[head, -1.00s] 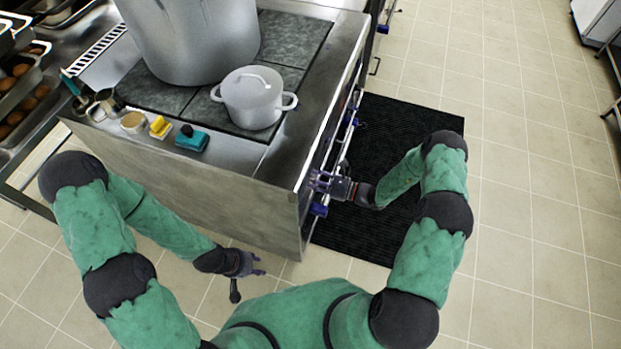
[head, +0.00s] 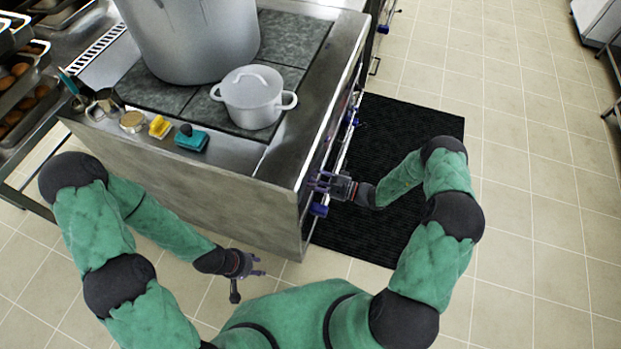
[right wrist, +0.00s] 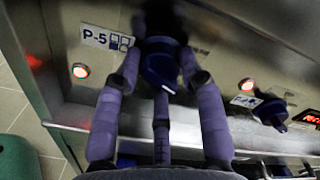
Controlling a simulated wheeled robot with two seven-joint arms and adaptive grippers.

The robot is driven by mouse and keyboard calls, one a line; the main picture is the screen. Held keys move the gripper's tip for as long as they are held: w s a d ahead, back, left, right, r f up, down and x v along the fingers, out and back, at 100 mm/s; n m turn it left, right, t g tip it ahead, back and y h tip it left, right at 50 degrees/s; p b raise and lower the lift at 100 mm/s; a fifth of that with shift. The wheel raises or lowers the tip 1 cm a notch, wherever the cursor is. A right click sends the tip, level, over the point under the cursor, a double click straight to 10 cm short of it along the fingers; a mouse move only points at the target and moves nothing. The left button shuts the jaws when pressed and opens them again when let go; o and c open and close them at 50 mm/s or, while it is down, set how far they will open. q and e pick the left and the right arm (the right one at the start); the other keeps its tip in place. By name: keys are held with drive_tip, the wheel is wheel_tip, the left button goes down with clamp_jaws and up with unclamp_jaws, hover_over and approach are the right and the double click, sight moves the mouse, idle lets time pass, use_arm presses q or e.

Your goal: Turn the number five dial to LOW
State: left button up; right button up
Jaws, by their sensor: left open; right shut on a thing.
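The number five dial (right wrist: 158,66) is a dark blue knob on the stove's steel front, beside a label reading P-5 (right wrist: 105,40). My right gripper (right wrist: 160,85) is shut on this dial, with its purple fingers on either side of it. The knob's pointer and any LOW mark are hidden or too dark to read. In the head view, my right gripper (head: 324,183) is at the front panel of the stove (head: 318,160). My left gripper (head: 258,270) is open and empty, low over the floor near the stove's corner.
A second blue dial (right wrist: 270,112) sits farther right on the panel. Lit red lamps (right wrist: 80,71) show on the panel. A large stockpot (head: 190,40) and a small lidded pot (head: 252,98) stand on the stove. A black mat (head: 410,120) lies on the open floor.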

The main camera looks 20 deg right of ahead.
drive_tip(key=shift+w+d+f+n, duration=0.1)
drive_tip(key=shift+f+n, duration=0.05)
drive_tip(key=shift+n, duration=0.25)
drive_tip(key=o, duration=1.1)
drive_tip(key=shift+o, duration=0.2)
drive_tip(key=v, duration=1.2)
